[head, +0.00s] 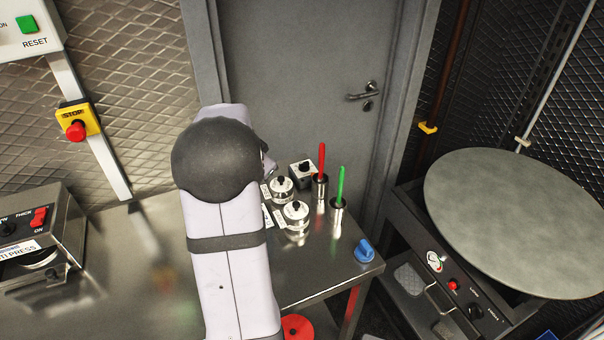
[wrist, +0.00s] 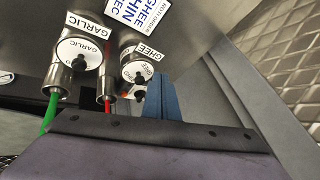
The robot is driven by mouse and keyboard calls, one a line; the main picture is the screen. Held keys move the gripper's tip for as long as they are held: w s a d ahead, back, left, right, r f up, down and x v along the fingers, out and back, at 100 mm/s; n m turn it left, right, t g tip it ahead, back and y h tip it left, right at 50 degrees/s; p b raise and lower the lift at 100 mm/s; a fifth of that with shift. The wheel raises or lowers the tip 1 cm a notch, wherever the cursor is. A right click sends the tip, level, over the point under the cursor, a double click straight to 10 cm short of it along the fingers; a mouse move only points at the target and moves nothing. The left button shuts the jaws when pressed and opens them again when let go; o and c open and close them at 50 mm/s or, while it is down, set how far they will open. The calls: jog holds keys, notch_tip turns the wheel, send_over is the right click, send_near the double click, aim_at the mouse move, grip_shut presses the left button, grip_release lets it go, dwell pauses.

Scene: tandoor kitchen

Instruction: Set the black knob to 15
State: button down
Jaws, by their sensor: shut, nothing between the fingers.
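A small metal box with a white face and a black knob (head: 304,168) stands at the back of the steel table, behind the lidded pots. The number its pointer shows is too small to read. In the wrist view a dark knob shape (wrist: 140,95) shows beside my fingers, partly hidden, and I cannot read a scale there. My gripper (wrist: 160,78) shows as blue-grey fingers, closed together and empty, close to the ghee pot and that knob shape. Whether they touch anything I cannot tell. In the head view my arm hides the gripper.
The garlic pot (wrist: 80,50) and ghee pot (wrist: 136,66) stand close by. Red (head: 321,160) and green (head: 341,182) handles rise from metal cups. A blue knob-like object (head: 365,251) sits at the table's right corner. A press (head: 40,240) stands left; the table (head: 140,290) between is mostly clear.

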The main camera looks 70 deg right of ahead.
aim_at(303, 170)
jog(key=s+d+m+h, duration=0.1)
jog(key=s+d+m, duration=0.3)
jog(key=s+d, duration=0.3)
jog(key=shift+s+d+g+b, duration=0.3)
jog(key=shift+s+d+g, duration=0.1)
jog(key=shift+d, duration=0.2)
jog(key=shift+w+f, duration=0.1)
jog(key=shift+f, duration=0.05)
jog(key=shift+p+x, duration=1.8)
jog(key=shift+x, duration=3.05)
jog(key=shift+w+d+f+b, duration=0.1)
jog(key=shift+w+f+b, duration=0.1)
jog(key=shift+b, duration=0.95)
